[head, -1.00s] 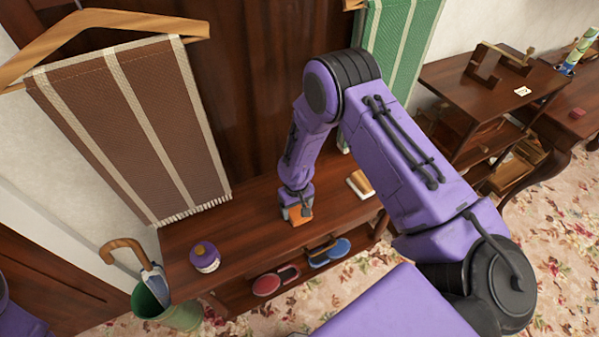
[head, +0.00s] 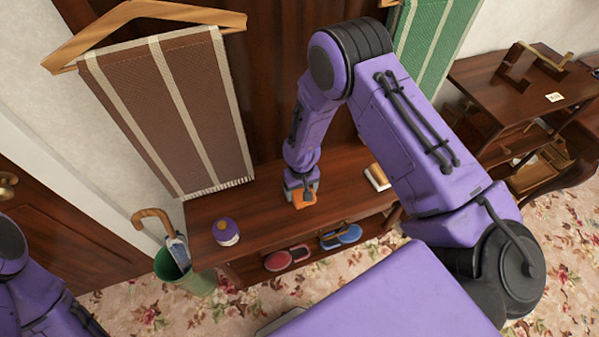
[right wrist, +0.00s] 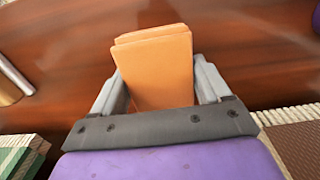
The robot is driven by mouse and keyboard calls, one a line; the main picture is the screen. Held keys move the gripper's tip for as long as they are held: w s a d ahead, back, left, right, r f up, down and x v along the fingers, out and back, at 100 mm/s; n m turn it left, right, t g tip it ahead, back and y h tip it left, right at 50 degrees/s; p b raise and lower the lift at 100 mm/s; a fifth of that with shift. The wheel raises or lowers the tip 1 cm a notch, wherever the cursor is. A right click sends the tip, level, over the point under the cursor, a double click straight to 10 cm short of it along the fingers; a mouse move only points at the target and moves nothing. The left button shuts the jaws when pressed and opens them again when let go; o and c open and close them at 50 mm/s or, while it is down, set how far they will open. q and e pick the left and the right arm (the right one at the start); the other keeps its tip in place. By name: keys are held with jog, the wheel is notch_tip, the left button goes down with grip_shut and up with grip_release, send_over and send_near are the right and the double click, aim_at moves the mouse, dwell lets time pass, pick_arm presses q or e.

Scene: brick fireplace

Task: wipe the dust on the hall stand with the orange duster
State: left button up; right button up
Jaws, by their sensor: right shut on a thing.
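The hall stand (head: 262,208) is a dark reddish-brown wooden bench with a lower shelf. My right gripper (head: 302,188) is at its top, shut on the orange duster (head: 305,198). In the right wrist view the duster (right wrist: 155,68) sits between both grey fingers of the gripper (right wrist: 158,85), with plain wood beyond it. The duster appears at or very close to the top; I cannot tell whether it touches. I cannot make out any dust. My left arm shows at the lower left, but its gripper is outside the picture.
A purple-and-white round container (head: 226,232) stands on the left of the top. A pale-edged brush or block (head: 378,177) lies on the right. Red shoes (head: 287,258) and blue shoes (head: 341,236) are on the lower shelf. A green umbrella bin (head: 185,272) stands left. A brown striped cloth (head: 165,115) hangs behind.

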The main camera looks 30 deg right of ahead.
jog(key=shift+r+p, duration=1)
jog(key=shift+r, duration=0.65)
